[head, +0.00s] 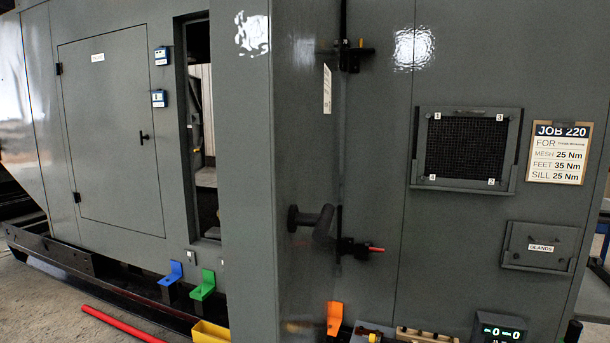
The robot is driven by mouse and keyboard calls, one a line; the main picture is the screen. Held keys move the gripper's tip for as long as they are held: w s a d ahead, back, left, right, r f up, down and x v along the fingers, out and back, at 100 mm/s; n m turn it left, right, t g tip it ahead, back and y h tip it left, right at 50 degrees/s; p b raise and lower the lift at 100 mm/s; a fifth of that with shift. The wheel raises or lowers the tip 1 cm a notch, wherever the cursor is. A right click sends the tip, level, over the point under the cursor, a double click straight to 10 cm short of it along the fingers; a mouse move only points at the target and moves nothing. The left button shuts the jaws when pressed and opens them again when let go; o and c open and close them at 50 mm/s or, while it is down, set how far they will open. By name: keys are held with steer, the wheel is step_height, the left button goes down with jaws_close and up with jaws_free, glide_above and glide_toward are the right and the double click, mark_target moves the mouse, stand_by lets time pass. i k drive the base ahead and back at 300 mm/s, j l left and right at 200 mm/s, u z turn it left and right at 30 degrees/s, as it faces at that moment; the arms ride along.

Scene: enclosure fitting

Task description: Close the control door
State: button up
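The control door appears to be the grey panel (300,130) standing open in the middle of the head view. It is seen at a steep angle, swung out from the wall at its right. A small white label (327,90), too oblique to read, is on it. A dark handle (312,222) sticks out from its lower part. Black hinge fittings (356,55) show at its right edge, with a lower one (352,247) beside a red-tipped pin (376,249). A tall narrow opening (203,125) shows left of the door. My gripper is not in view.
A shut, labelled door (105,130) is at left. Blue (170,273), green (203,284) and orange (334,317) brackets stand low along the front. A red bar (120,325) lies on the floor. A mesh panel (466,148) and job sheet (559,152) are at right.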

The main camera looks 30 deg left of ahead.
mark_target(276, 66)
steer(key=i+z, duration=0.15)
steer(key=i, duration=0.3)
steer(key=i+z, duration=0.2)
steer(key=i, duration=0.25)
steer(key=i+j+z, duration=0.15)
steer(key=i, duration=0.3)
steer(key=i+j+z, duration=0.2)
steer(key=i, duration=0.25)
steer(key=i+l+u, duration=0.15)
steer(key=i, duration=0.25)
steer(key=i+l+u, duration=0.2)
steer(key=i, duration=0.15)
steer(key=i+l+u, duration=0.15)
steer(key=i, duration=0.25)
steer(key=u, duration=2.5)
